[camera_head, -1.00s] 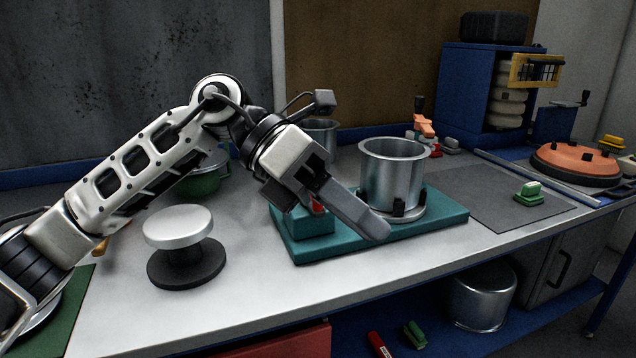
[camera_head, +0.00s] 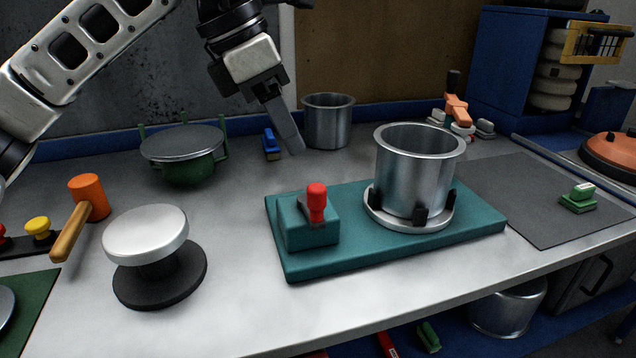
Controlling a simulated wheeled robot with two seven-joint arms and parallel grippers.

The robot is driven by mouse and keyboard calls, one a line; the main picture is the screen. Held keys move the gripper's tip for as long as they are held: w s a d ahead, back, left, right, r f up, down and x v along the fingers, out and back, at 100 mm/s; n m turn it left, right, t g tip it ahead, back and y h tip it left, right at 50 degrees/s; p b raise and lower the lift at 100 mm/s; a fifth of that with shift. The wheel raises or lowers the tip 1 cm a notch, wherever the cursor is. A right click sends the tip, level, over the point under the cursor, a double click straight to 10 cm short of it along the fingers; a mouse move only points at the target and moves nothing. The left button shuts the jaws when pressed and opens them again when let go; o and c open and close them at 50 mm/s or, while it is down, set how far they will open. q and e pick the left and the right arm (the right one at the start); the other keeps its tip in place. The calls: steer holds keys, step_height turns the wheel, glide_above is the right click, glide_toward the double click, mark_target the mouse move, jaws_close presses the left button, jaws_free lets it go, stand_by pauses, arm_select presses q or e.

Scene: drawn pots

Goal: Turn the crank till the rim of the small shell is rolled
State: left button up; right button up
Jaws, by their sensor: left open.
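A plain metal shell (camera_head: 415,165) stands upright in a round chuck with black jaws on the teal base (camera_head: 350,255). A teal block (camera_head: 308,234) with a red-knobbed lever (camera_head: 316,203) is on the base's left end. A second, smaller-looking metal shell (camera_head: 328,122) stands behind on the bench. An orange device with a black upright handle (camera_head: 456,108), possibly the crank, is at the back right. My left gripper (camera_head: 284,122) is open and empty, above and behind the teal block, touching nothing I can see. The right gripper is out of view.
A round silver-topped stand (camera_head: 147,234), an orange mallet (camera_head: 88,198) and a green lidded pot (camera_head: 184,150) are at the left. A blue clip (camera_head: 271,145) lies behind. A grey mat (camera_head: 535,195) with a green block (camera_head: 578,197) is at the right. The front bench strip is clear.

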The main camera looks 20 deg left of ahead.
mark_target(316, 186)
arm_select(q)
steer(key=x, duration=1)
steer(key=shift+w+d+f+p, duration=0.2)
steer(key=shift+w+f+p, duration=0.05)
steer(key=shift+f+p, duration=0.05)
jaws_close()
